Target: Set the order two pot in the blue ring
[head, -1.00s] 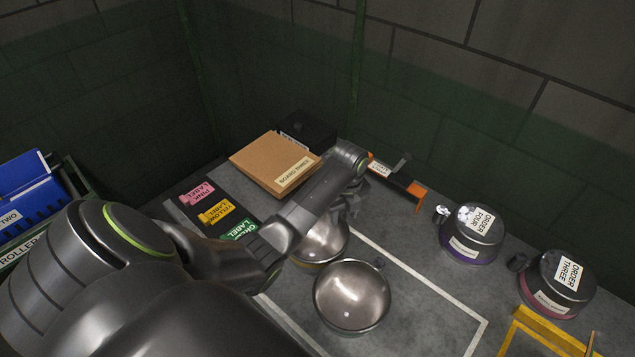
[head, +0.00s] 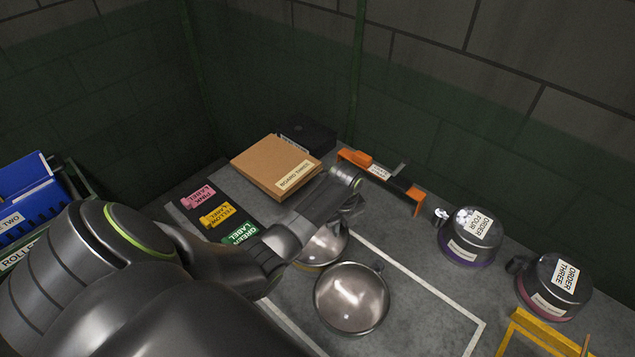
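Two open steel pots stand on the grey worktop in the head view. The nearer pot (head: 350,299) shows its shiny inside and a small dark handle at its upper right. The farther pot (head: 322,250) is partly covered by my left arm. My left gripper (head: 349,212) is at the farther pot's upper right rim; its fingers are dark and half hidden by the wrist, so I cannot tell whether they are open or touch the pot. No order two label is readable on either pot, and I see no blue ring. My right gripper is not in view.
Lidded pots marked order four (head: 470,238) and order three (head: 554,287) stand at the right. A cardboard box (head: 276,166), colored labels (head: 217,215) and blue bins (head: 33,205) are at the left. Bare worktop lies right of the nearer pot.

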